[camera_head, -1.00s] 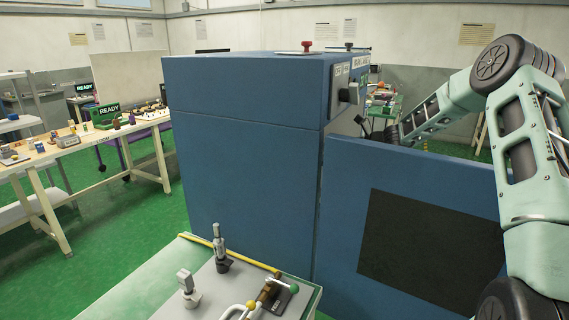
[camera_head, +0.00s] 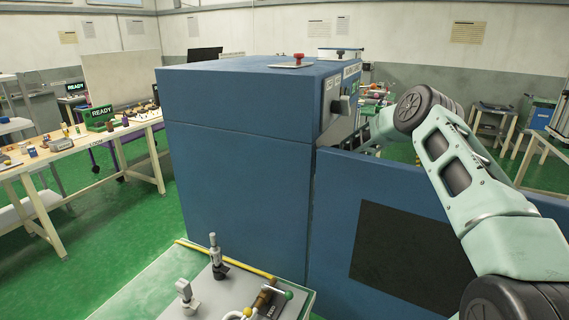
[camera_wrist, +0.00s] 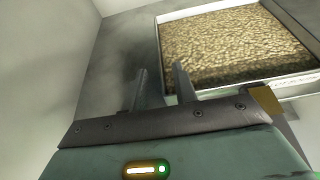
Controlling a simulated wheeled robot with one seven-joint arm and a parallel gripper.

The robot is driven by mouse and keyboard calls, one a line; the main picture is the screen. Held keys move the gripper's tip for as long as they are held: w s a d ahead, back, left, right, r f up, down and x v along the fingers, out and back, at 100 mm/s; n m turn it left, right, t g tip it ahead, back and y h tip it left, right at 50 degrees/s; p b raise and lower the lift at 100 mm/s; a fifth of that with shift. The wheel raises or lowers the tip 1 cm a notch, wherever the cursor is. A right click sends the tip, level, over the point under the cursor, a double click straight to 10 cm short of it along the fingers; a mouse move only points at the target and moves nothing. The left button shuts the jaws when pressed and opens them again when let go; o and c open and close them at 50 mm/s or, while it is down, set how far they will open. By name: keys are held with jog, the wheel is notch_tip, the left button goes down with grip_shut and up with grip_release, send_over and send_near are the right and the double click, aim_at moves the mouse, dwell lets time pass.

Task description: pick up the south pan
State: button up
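In the wrist view a pale, shallow rectangular pan (camera_wrist: 166,89) holds a brown granular fill. It sits at the upper right, on or over a grey floor inside a pale-walled space. In the head view my gripper is hidden behind the blue machine's open door.
The blue cabinet (camera_head: 237,160) and its door panel (camera_head: 335,215) with a dark window stand in front of my arm. A bench with small fixtures (camera_head: 217,262) is at the lower front. A long table (camera_head: 90,156) stands at left. Pale wall (camera_wrist: 40,60) is left in the wrist view.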

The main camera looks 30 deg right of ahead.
jog(key=shift+x, duration=1.15)
grip_shut()
jog(key=shift+r, duration=0.15)
dwell(0.4)
